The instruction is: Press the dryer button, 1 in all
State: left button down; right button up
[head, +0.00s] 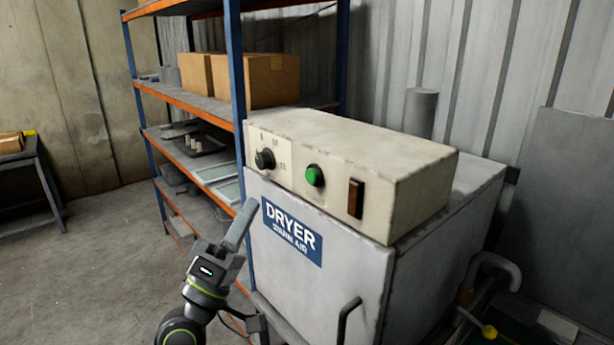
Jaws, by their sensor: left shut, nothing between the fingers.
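The dryer (330,285) is a worn, light grey cabinet with a blue "DRYER" label (291,232) on its front. A cream control box (400,185) sits on top of it. A round green button (314,176) is on the box's front face, between a black knob (265,159) and a dark brown rocker switch (355,198). My left gripper (241,224) is shut and empty. In the picture it is below and left of the green button, by the left edge of the dryer front, apart from the button. My right gripper is not in view.
A blue and orange shelf rack (238,80) with cardboard boxes (268,78) stands behind and left of the dryer. A dark handle (345,318) sticks out of the dryer front. A table (30,185) stands at the far left. Open floor (90,270) lies at the left.

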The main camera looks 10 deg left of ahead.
aim_at(312, 176)
pick_arm(q)
jog(key=shift+s+d+r+h, duration=0.15)
jog(key=shift+s+r+h, duration=0.45)
jog(key=shift+s+r, duration=0.5)
jog(key=shift+w, duration=0.15)
jog(key=w+d+b, duration=0.2)
jog(key=w+d, duration=0.3)
jog(key=w, duration=0.2)
jog(key=shift+d, duration=0.2)
jog(key=shift+d+b, duration=0.1)
jog(key=shift+b, duration=0.25)
dwell(1.1)
jog(key=shift+w+d, duration=0.15)
jog(key=shift+w, duration=0.15)
